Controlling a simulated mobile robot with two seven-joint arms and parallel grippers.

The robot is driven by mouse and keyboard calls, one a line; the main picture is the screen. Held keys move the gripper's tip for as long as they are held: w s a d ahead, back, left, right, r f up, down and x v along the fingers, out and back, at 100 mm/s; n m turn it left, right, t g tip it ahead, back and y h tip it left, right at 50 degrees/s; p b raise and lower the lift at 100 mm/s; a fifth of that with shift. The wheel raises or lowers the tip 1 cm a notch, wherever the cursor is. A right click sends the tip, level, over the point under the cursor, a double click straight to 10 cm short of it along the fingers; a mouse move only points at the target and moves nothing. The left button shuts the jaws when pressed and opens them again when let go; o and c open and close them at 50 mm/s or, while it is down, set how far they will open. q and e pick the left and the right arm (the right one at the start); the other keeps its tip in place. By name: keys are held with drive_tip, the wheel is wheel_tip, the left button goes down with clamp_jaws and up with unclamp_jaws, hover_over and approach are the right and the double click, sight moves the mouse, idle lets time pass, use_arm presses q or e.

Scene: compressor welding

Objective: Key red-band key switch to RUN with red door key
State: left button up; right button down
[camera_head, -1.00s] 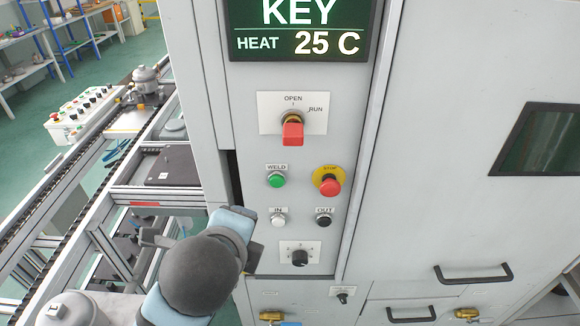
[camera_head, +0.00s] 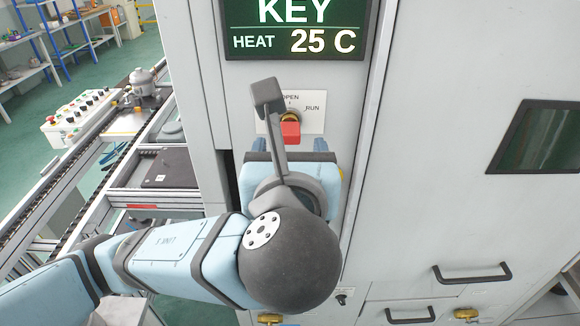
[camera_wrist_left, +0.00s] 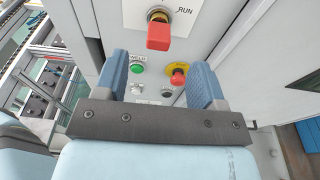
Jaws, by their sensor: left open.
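The red door key (camera_head: 291,132) sits in the key switch on the OPEN/RUN plate (camera_head: 312,122), just under the display. Its red head hangs straight down below the brass collar, in line with the OPEN mark. In the left wrist view the red key (camera_wrist_left: 159,37) shows beyond the fingertips, at the top. My left gripper (camera_head: 290,146) is just below the key, partly hidden by my wrist. Its two blue fingers (camera_wrist_left: 160,75) are apart with nothing between them, and they do not appear to touch the key. My right gripper is in neither view.
The green WELD button (camera_wrist_left: 137,68) and red emergency stop (camera_wrist_left: 178,75) lie below the key, behind my fingers. The display (camera_head: 296,30) reads KEY and HEAT 25 C. A conveyor (camera_head: 60,200) runs on the left. Door handles (camera_head: 472,274) stick out at lower right.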

sight(290, 126)
use_arm(q)
drive_tip(key=w, duration=0.3)
drive_tip(key=w+f+p, duration=0.1)
drive_tip(key=w, duration=0.5)
drive_tip(key=shift+f, duration=0.15)
drive_tip(key=shift+w+f, duration=0.15)
drive_tip(key=shift+w, duration=0.4)
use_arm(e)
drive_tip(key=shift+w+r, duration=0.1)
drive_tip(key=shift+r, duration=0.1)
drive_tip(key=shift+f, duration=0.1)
